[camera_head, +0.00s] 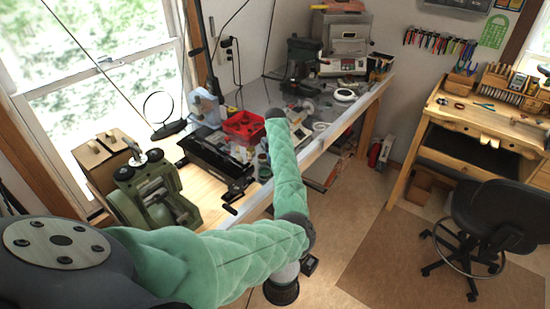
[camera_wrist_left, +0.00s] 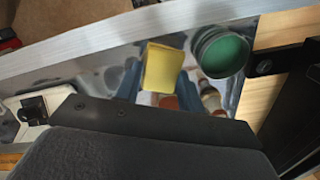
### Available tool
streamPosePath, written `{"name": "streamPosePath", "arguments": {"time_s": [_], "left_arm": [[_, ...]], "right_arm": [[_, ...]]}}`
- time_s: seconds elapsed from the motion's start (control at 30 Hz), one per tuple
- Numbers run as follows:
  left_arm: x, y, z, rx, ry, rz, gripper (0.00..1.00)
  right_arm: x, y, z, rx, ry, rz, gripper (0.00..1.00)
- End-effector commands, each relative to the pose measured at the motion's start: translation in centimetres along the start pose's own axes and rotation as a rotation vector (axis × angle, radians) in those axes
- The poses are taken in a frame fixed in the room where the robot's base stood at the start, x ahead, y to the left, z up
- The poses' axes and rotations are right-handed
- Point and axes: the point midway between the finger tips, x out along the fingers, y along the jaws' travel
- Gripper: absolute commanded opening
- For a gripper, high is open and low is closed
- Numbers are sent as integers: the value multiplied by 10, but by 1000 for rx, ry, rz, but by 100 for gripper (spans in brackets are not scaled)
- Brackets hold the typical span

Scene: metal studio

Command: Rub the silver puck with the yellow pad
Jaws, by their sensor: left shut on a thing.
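The yellow pad (camera_wrist_left: 163,68) shows in the middle of the left wrist view, above a shiny, reflecting surface. My left gripper (camera_wrist_left: 160,84) is shut on the pad, with a blue-grey finger on each side of it. In the head view the gripper is hidden behind my green-sleeved left forearm, which reaches over the metal bench (camera_head: 335,116). I cannot pick out the silver puck in either view. My right gripper is not in view.
A dark-rimmed tin with a green top (camera_wrist_left: 221,52) stands close right of the pad. A red bin (camera_head: 243,126), a black machine (camera_head: 215,158) and a green rolling mill (camera_head: 155,190) stand left of my forearm. A white round dish (camera_head: 344,95) lies farther back.

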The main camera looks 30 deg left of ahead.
Motion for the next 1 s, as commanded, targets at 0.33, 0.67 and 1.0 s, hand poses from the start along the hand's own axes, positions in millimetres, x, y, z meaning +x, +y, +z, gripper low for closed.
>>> {"name": "streamPosePath", "arguments": {"time_s": [0.33,0.67,1.0], "left_arm": [[1,11,0,0,-1,0,4],[1,-4,0,0,-2,0,4],[0,-6,0,0,-1,0,4]], "right_arm": [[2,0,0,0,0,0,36],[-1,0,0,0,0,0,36],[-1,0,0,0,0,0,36]]}}
